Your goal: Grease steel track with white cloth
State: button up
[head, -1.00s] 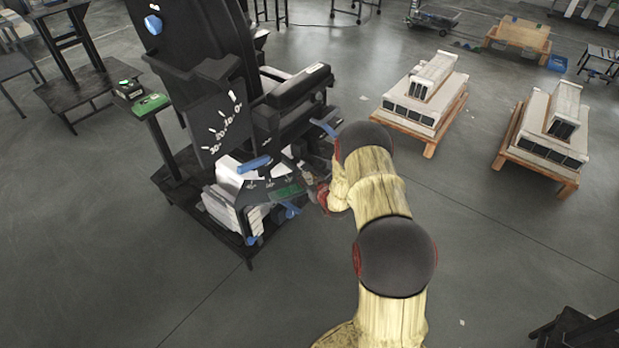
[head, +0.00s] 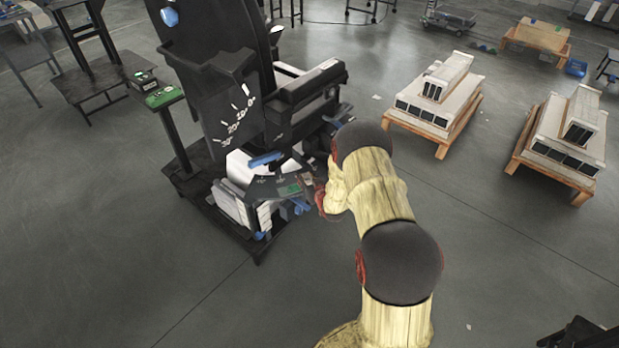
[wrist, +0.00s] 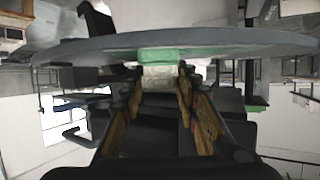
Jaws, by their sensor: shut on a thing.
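The white cloth (wrist: 158,77) is a pale bundle between my gripper's fingertips (wrist: 158,88) in the wrist view. My gripper is shut on it. The cloth is just below, and seems to touch, a green patch (wrist: 158,54) on a wide grey plate (wrist: 235,42). In the head view my gripper is small and partly hidden by my arm, at the right side of a black machine (head: 228,110), near a dark plate with a green patch (head: 289,190). I cannot clearly tell which surface is the steel track.
Blue handles (head: 266,159) and white boxes (head: 240,168) crowd the machine's lower part. A black stand with a green box (head: 165,95) is left of it. Two pallets with pale units (head: 437,95) (head: 566,135) stand right.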

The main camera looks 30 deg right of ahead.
aim_at(284, 191)
jog(key=shift+w+a, duration=0.2)
jog(key=shift+a, duration=1.25)
jog(key=shift+w+a, duration=0.2)
jog(key=shift+a, duration=1.25)
jog(key=shift+w+a, duration=0.2)
jog(key=shift+a, duration=1.65)
jog(key=shift+a, duration=0.1)
jog(key=shift+w+a+f, duration=0.15)
jog(key=shift+a, duration=1.25)
jog(key=shift+s+d, duration=0.15)
jog(key=shift+d, duration=0.65)
jog(key=shift+s+d, duration=0.15)
jog(key=shift+d, duration=0.6)
jog(key=shift+s+d+r, duration=0.1)
jog(key=shift+d, duration=1.25)
jog(key=shift+s+d+r, duration=0.1)
jog(key=shift+d, duration=1.2)
jog(key=shift+s+d+f, duration=0.1)
jog(key=shift+s+d, duration=0.1)
jog(key=shift+d, duration=0.95)
jog(key=shift+s+d+f, duration=0.1)
jog(key=shift+s+d, duration=0.1)
jog(key=shift+d, duration=0.9)
jog(key=shift+s+d+r, duration=0.1)
jog(key=shift+s+d, duration=0.1)
jog(key=shift+d, duration=1.25)
jog(key=shift+s+d+r, duration=0.1)
jog(key=shift+s+d, duration=0.05)
jog(key=shift+d, duration=1.3)
